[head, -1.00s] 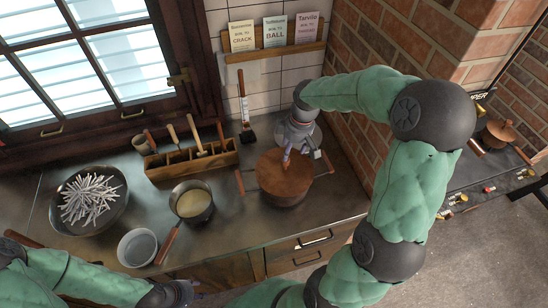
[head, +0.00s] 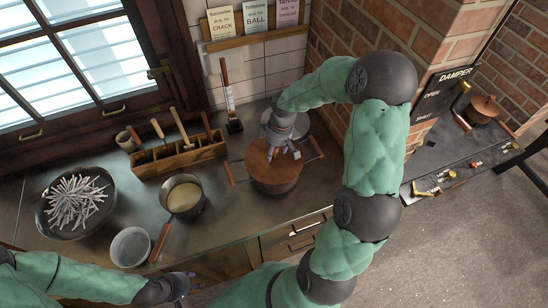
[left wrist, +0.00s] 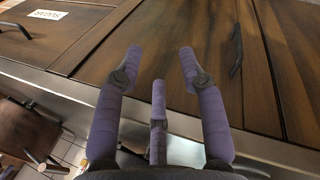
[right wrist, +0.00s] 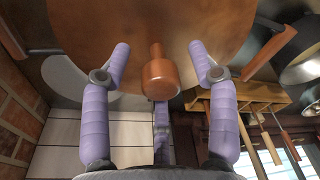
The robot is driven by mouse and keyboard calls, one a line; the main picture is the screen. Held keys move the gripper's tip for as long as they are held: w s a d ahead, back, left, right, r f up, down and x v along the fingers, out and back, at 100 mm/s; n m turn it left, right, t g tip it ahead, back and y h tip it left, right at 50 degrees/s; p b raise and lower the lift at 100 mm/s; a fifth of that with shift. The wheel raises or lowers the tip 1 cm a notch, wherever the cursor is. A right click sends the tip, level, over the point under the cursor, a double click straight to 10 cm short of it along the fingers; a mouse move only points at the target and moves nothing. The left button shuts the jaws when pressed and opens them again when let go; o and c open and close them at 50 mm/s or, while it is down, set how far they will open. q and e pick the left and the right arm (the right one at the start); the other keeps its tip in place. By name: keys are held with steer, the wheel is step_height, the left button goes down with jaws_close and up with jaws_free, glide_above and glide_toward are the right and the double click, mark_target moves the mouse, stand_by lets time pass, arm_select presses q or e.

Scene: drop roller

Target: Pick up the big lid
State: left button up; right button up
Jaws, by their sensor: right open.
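The big lid (head: 273,172) is a round brown disc on a pot with two wooden handles, at the back right of the counter. Its knob (right wrist: 158,78) stands between the fingers in the right wrist view, where the lid (right wrist: 215,30) fills the top. My right gripper (head: 283,152) is over the lid, fingers open on either side of the knob; I cannot tell whether they touch it. My left gripper (head: 188,285) is off the counter's front edge. The left wrist view shows its fingers (left wrist: 172,75) open and empty before the wooden cabinet fronts.
A saucepan (head: 185,200), a bowl (head: 131,247) and a wide pan of pale sticks (head: 45,215) stand left of the pot. A tool caddy (head: 180,156) is behind. The brick wall (head: 325,75) is close on the right. A smaller lidded pot (head: 484,108) stands beyond it.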

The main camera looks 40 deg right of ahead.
steer(key=shift+w+f, duration=0.1)
steer(key=shift+f, duration=0.45)
jaws_close()
steer(key=shift+r, duration=0.1)
